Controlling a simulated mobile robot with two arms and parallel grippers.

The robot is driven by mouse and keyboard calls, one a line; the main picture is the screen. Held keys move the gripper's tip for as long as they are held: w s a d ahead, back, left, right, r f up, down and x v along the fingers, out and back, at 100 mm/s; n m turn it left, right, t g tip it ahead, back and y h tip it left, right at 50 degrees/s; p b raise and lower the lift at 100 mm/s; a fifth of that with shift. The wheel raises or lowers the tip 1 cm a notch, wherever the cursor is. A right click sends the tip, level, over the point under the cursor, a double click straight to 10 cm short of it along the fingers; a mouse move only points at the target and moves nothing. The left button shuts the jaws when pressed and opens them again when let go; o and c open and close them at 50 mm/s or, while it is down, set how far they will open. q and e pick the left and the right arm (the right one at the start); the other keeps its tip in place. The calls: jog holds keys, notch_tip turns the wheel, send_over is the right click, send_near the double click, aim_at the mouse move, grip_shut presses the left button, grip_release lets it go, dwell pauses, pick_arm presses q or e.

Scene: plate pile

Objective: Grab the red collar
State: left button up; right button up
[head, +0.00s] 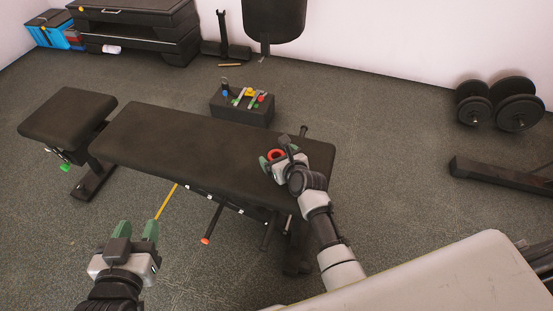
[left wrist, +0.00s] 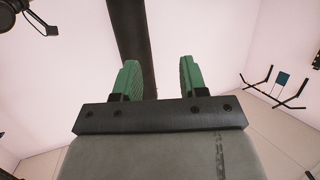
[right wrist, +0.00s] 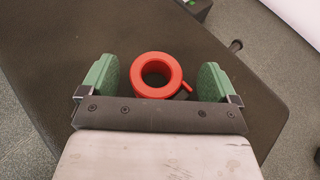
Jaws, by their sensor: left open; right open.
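The red collar (head: 275,155) is a ring with a small lever, on the right end of the black bench (head: 180,145). In the right wrist view the red collar (right wrist: 157,75) sits between the two green fingers of my right gripper (right wrist: 160,80), with a gap on each side. My right gripper (head: 277,158) is open over the bench. My left gripper (head: 135,232) is open and empty, off the bench at the lower left. The left wrist view shows its green fingers (left wrist: 158,80) apart with nothing between them.
A black block (head: 242,110) with colored clamps stands on the floor behind the bench. Dumbbells (head: 500,103) lie at the right by the wall. A seat pad (head: 66,118) is at the left. A pale surface (head: 450,280) fills the lower right.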

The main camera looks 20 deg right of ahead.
jog(key=c, duration=1)
jog(key=shift+r, duration=0.1)
